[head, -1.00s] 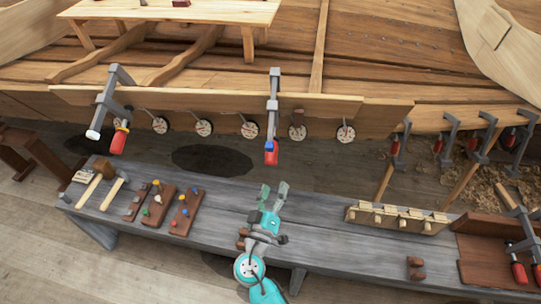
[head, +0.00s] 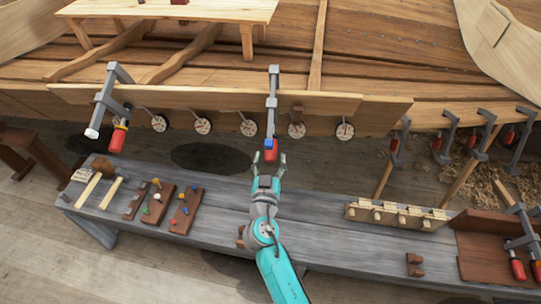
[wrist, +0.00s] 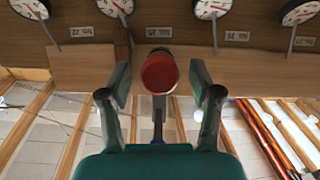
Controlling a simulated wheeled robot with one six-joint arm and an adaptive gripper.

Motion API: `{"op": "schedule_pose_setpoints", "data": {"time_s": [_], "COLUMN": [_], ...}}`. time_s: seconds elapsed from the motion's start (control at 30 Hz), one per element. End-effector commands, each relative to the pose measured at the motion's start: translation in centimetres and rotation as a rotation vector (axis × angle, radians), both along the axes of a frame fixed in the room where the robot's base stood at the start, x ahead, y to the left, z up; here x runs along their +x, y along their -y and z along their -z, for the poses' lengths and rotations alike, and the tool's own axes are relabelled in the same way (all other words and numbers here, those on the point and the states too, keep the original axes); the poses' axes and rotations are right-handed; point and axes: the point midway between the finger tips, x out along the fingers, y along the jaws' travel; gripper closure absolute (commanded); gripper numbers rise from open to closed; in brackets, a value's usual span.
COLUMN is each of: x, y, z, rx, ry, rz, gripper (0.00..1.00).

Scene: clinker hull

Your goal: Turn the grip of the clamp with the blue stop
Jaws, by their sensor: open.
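The clamp with the blue stop (head: 271,142) hangs upright on the plank edge near the middle of the head view, its grey bar (head: 273,95) above and its red grip (head: 270,156) at the lower end. My gripper (head: 268,168) is open just below and around the lower part of the red grip. In the wrist view the round end of the red grip (wrist: 159,73) sits between the tips of my two open fingers (wrist: 158,85), with a gap on each side.
Another clamp with a white stop (head: 108,108) hangs at the left. Several round dials (head: 248,128) line the plank. The grey bench (head: 225,205) carries mallets, peg boards (head: 185,210) and a peg rack (head: 396,214). More clamps (head: 441,138) hang at the right.

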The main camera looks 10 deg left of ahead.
Motion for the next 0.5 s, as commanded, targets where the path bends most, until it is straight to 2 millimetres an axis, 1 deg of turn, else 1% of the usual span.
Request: {"op": "schedule_pose_setpoints", "data": {"time_s": [0.03, 0.1, 0.2, 0.47, 0.5], "x": [0.6, 1.1, 1.5, 1.6, 1.6], "y": [0.0, 0.0, -0.1, -0.1, -0.1], "z": [0.0, 0.0, 0.0, 0.0, 0.0], "rx": [-0.001, -0.001, -0.001, -0.002, -0.002], "ry": [-0.001, 0.0, 0.0, -0.001, -0.001], "rz": [0.002, 0.002, 0.001, 0.0, 0.0], "gripper": [0.36, 0.36, 0.36, 0.36, 0.39]}}
